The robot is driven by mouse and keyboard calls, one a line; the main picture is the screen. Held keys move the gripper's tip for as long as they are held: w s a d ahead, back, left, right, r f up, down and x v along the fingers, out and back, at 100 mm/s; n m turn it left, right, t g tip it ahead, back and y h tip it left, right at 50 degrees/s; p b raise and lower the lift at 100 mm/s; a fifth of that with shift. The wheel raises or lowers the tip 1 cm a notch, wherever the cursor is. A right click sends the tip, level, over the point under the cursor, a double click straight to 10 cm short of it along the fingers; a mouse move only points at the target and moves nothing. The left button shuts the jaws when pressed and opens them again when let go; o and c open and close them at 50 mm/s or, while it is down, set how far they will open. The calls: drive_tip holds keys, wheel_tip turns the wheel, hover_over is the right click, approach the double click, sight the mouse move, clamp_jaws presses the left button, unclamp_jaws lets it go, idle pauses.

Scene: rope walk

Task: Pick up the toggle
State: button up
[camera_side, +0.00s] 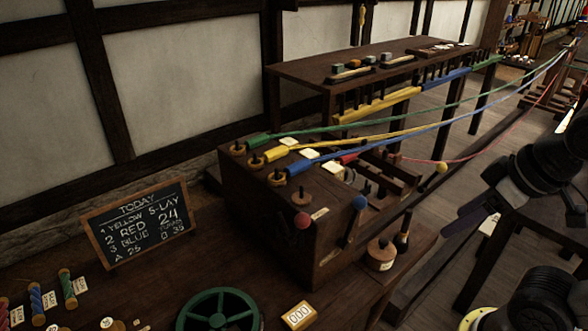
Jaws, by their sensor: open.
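My gripper (452,222) is at the right, at the end of my black arm, pointing down and left. Its dark fingers are apart with nothing visible between them. It is to the right of the dark wooden machine box (335,240) and apart from it. I cannot tell for sure which thing is the toggle. A yellow ball (441,167) shows on the red strand (470,160), up and left of the gripper. Small wooden pieces (107,322) lie at the front left edge of the table, partly cut off by the picture.
Green (400,125), yellow and blue strands run from the box to the back right. A round pot with a black brush (381,254) stands beside the box. A green wheel (218,312), a counter block (299,315) and a chalkboard (137,222) occupy the front table.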

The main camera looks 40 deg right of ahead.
drive_tip(key=w+r+n+g, duration=0.1)
drive_tip(key=w+r+n, duration=0.3)
drive_tip(key=r+n, duration=0.6)
drive_tip(key=w+a+r+n+g, duration=0.2)
drive_tip(key=w+r+n, duration=0.2)
drive_tip(key=w+r, duration=0.75)
drive_tip(key=n+g, duration=0.3)
hover_over(295, 164)
drive_tip(key=f, duration=2)
drive_tip(key=shift+w, duration=0.25)
drive_tip(key=shift+s+f, duration=0.15)
drive_tip(key=shift+f, duration=1.2)
drive_tip(key=shift+s+f, duration=0.1)
drive_tip(key=shift+f, duration=1.2)
clamp_jaws()
